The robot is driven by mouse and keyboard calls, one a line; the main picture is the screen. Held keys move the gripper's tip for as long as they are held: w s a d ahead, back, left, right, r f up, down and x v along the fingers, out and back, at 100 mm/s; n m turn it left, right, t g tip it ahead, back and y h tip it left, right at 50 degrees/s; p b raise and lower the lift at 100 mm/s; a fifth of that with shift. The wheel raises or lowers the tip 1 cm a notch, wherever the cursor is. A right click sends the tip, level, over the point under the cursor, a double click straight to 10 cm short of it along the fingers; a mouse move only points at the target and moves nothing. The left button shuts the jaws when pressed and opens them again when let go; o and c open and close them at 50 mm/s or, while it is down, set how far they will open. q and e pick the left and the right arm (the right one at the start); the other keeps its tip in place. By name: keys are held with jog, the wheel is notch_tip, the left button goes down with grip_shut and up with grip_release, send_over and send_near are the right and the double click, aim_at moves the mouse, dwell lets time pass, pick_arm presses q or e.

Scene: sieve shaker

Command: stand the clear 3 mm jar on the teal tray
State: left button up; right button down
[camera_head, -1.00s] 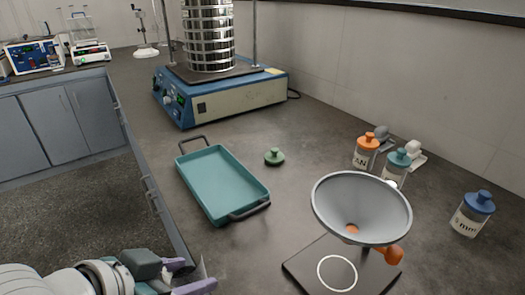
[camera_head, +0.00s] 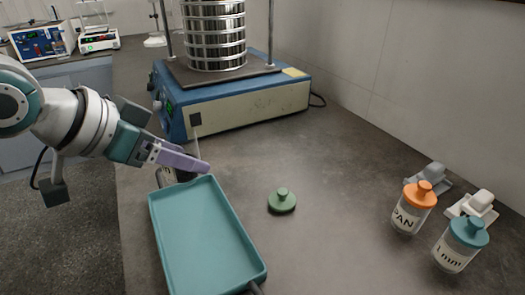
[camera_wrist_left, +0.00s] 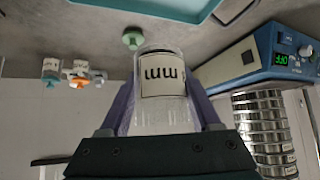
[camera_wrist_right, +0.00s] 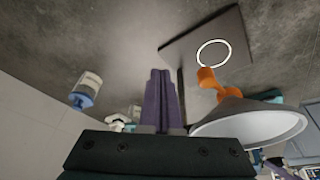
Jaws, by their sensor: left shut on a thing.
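My left gripper (camera_head: 203,166) is at the far end of the teal tray (camera_head: 207,240), by its far handle. In the left wrist view, its purple fingers (camera_wrist_left: 165,100) are shut on a clear jar (camera_wrist_left: 165,118) with a white label. The label reads "mm" upside down; its number cannot be read. The jar has no lid on and is mostly hidden in the head view. The tray (camera_wrist_left: 150,4) also shows at the top of the left wrist view. My right gripper (camera_wrist_right: 161,100) has its fingers together, empty, and is outside the head view.
A green knobbed lid (camera_head: 282,202) lies right of the tray. The sieve shaker (camera_head: 240,100) stands behind. Orange-lidded (camera_head: 412,210) and teal-lidded (camera_head: 458,246) jars stand at the right. A grey funnel (camera_wrist_right: 245,130) is near my right gripper. The tray's inside is empty.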

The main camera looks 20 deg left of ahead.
pick_arm(q)
notch_tip(320, 180, down, 11)
jog(key=b, duration=0.3)
jog(key=shift+f, duration=0.15)
jog(key=shift+f+b, duration=0.7)
jog(key=shift+f, duration=1.1)
jog(key=shift+f, duration=0.2)
jog(key=o, duration=1.4)
jog(key=shift+s+r+p, duration=0.25)
jog(key=shift+r+p, duration=0.05)
jog(key=shift+r, duration=0.2)
jog(key=p+v, duration=0.4)
jog(key=v, duration=0.7)
jog(key=s+d+r+g+y, duration=0.1)
jog(key=s+d, duration=0.2)
jog(key=s, duration=0.1)
jog(key=s+d+r+n+g, duration=0.1)
jog(key=s+d+g, duration=0.1)
jog(key=s, duration=0.2)
jog(key=s+d+r+g+y, duration=0.1)
jog(key=s+d+g, duration=0.1)
jog(key=s, duration=0.3)
jog(key=shift+s+d+n+y, duration=0.1)
jog(key=shift+d+n+y, duration=0.2)
jog(key=shift+d, duration=0.5)
